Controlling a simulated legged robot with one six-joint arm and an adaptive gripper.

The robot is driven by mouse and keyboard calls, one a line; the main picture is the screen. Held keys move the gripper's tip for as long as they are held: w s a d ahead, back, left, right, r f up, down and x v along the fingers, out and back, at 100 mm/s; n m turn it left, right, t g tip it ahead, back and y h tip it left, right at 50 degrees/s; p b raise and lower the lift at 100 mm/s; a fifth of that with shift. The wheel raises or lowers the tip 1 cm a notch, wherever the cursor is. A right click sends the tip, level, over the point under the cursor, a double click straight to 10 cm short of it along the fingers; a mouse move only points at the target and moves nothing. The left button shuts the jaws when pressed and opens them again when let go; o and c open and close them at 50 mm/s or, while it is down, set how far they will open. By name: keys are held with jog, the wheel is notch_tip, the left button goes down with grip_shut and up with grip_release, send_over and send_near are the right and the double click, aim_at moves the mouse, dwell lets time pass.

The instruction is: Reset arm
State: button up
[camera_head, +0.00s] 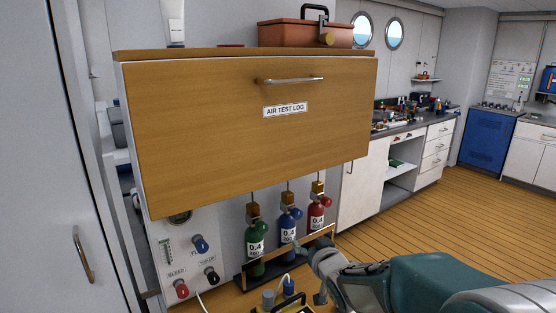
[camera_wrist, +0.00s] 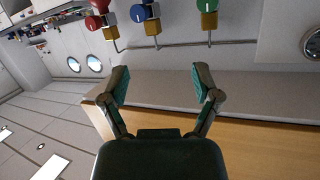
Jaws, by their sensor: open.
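My arm (camera_head: 400,282) reaches in from the lower right in the head view. Its end is low, in front of the small gas cylinder rack and below the wooden "AIR TEST LOG" panel (camera_head: 230,130). In the wrist view, which is turned over, my gripper (camera_wrist: 162,84) is open with two separate fingers and nothing between them. The green cylinder (camera_head: 256,240), blue cylinder (camera_head: 290,222) and red cylinder (camera_head: 316,215) stand upright behind the rack; the arm's end partly hides the rack's right side.
A grey door (camera_head: 40,160) stands at the left. The wooden panel juts out above the cylinders. Open wooden floor (camera_head: 440,225) lies to the right, before the counters.

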jog(key=s+d+r+m+g+h, duration=0.1)
jog(key=s+d+r+g+h, duration=0.1)
jog(key=s+d, duration=0.35)
jog(key=s+d+r+m+g+h, duration=0.1)
jog(key=s+d+g+h, duration=0.1)
jog(key=s, duration=0.6)
jog(key=s+f+g, duration=0.1)
jog(key=s+g, duration=0.3)
jog(key=s, duration=1.4)
jog(key=shift+f+g, duration=0.15)
jog(key=shift+g, duration=0.25)
jog(key=shift+d, duration=0.1)
